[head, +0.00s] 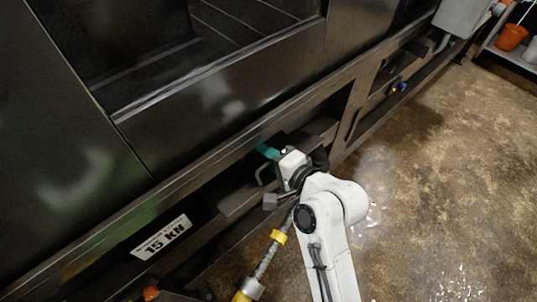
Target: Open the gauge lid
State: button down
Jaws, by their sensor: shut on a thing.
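My white gripper (272,153) is at the dark recess under the compactor's long ledge, in the middle of the view. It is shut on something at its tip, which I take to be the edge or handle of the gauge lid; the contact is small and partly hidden. A teal piece shows right at the gripper's tip, and I cannot tell whether it belongs to the gripper or the lid. The gauge face is not visible, and I cannot tell how far the lid stands open.
The compactor's dark wall and ledge (222,170) run diagonally across the view. A hose with yellow fittings (268,255) lies left of my arm. Brown floor (440,180) is clear at right. An orange bucket (511,38) stands far right.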

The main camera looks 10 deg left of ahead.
jog(key=shift+f, duration=0.1)
jog(key=c, duration=1.5)
grip_release()
jog(key=b+v, duration=0.1)
jog(key=v, duration=0.9)
jog(key=shift+s+d, duration=0.2)
jog(key=shift+d, duration=0.1)
